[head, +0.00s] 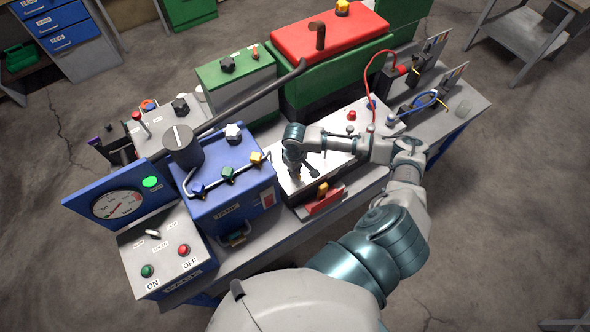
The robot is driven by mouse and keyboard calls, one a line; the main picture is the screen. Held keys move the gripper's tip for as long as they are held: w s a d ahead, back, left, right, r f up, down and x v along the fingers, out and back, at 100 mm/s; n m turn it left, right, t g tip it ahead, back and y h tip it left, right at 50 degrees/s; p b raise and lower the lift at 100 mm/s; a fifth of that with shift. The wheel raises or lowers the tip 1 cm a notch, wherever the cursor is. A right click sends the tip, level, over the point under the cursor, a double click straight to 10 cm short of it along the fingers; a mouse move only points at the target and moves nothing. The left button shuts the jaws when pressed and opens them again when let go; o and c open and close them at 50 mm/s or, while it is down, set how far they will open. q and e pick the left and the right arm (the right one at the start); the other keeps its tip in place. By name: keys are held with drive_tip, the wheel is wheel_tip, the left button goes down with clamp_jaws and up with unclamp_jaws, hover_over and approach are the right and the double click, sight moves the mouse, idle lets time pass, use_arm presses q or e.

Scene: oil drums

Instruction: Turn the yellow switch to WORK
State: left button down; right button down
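A small yellow switch-like piece (322,189) stands at the front edge of the white-topped unit, above a red part (325,204). No WORK label is readable. My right gripper (300,171) hangs over the front left of the white top (336,146), just left of and behind the yellow piece, apparently apart from it. Its fingers point down and are too small and overlapped to judge their opening. A small orange-yellow bit shows by the fingertips, and I cannot tell what it is. My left gripper is out of view.
Left of my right gripper stands a blue box (231,200) with coloured valve knobs, including a yellow one (257,157). A grey ON/OFF panel (165,252) with a gauge is at front left. A red-topped green unit (330,32) stands behind. A red cable (368,72) arches at right.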

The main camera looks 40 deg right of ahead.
drive_tip(key=shift+r, duration=0.1)
drive_tip(key=shift+r+n+p, duration=0.1)
drive_tip(key=shift+n+p, duration=0.2)
drive_tip(key=shift+p, duration=0.2)
drive_tip(key=n+p, duration=0.1)
drive_tip(key=p, duration=0.1)
drive_tip(key=n+p, duration=0.2)
drive_tip(key=shift+w+d+r+n, duration=0.1)
drive_tip(key=shift+d+r+n, duration=0.05)
drive_tip(key=shift+n, duration=0.15)
drive_tip(key=shift+w+n+p, duration=0.1)
drive_tip(key=shift+n+p, duration=0.65)
drive_tip(key=shift+n, duration=0.15)
drive_tip(key=shift+d+n+p, duration=0.1)
drive_tip(key=shift+n+p, duration=0.2)
drive_tip(key=shift+n, duration=0.6)
drive_tip(key=shift+w+n, duration=0.1)
drive_tip(key=shift+n, duration=0.8)
drive_tip(key=n, duration=0.5)
drive_tip(key=shift+w+d+n, duration=0.1)
drive_tip(key=shift+w+n, duration=0.1)
drive_tip(key=shift+n, duration=0.2)
